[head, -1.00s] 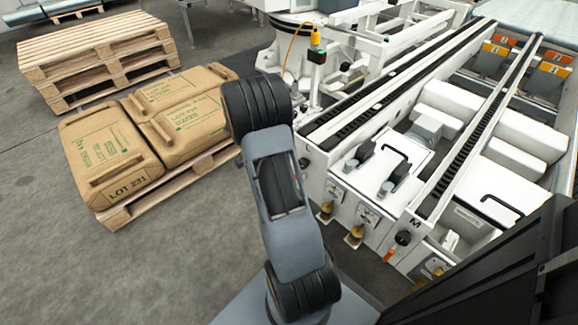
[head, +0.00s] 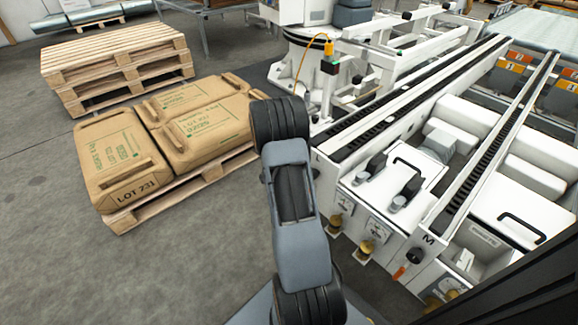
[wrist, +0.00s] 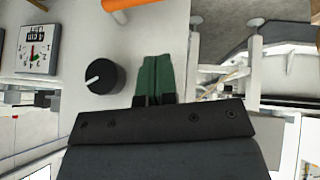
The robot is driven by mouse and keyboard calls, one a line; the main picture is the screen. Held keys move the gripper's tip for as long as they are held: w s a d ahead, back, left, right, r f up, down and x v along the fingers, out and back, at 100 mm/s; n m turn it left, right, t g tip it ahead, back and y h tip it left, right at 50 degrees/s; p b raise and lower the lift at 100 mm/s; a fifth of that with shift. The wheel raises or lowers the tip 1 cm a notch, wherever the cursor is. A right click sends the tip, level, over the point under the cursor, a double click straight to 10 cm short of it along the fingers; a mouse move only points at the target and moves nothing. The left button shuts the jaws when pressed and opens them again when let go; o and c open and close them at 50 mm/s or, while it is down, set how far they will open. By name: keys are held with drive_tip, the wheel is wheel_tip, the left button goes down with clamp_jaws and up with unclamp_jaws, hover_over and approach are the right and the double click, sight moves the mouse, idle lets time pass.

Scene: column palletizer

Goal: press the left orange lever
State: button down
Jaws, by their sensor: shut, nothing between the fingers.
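In the head view an orange lever (head: 399,272) sticks out low on the white machine's front, just below a black knob (head: 415,256) near the letter M. In the wrist view part of an orange bar (wrist: 125,4) shows at the top edge, cut off by the frame; it looks like a lever. My gripper (wrist: 157,72) shows in the wrist view with its green fingers shut together and empty. It appears beside a black knob (wrist: 104,77) and apart from the orange bar. In the head view my gripper is not visible.
A gauge (wrist: 38,50) is on the white panel at the wrist view's upper left. In the head view, brown bags (head: 118,160) lie on a pallet at left, with stacked empty pallets (head: 115,60) behind. White machine rails (head: 400,110) fill the right. Grey floor is clear at lower left.

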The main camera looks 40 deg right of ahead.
drive_tip(key=x, duration=0.3)
drive_tip(key=shift+f+b, duration=0.2)
drive_tip(key=shift+b, duration=0.2)
drive_tip(key=shift+s+a+f+b, duration=0.15)
drive_tip(key=shift+f+b, duration=0.1)
drive_tip(key=shift+f, duration=0.25)
drive_tip(key=shift+s+a+f+b, duration=0.1)
drive_tip(key=shift+a+f+b, duration=0.1)
drive_tip(key=shift+f, duration=0.3)
drive_tip(key=shift+s+a+f, duration=0.1)
drive_tip(key=shift+a+f, duration=0.05)
drive_tip(key=shift+f, duration=0.5)
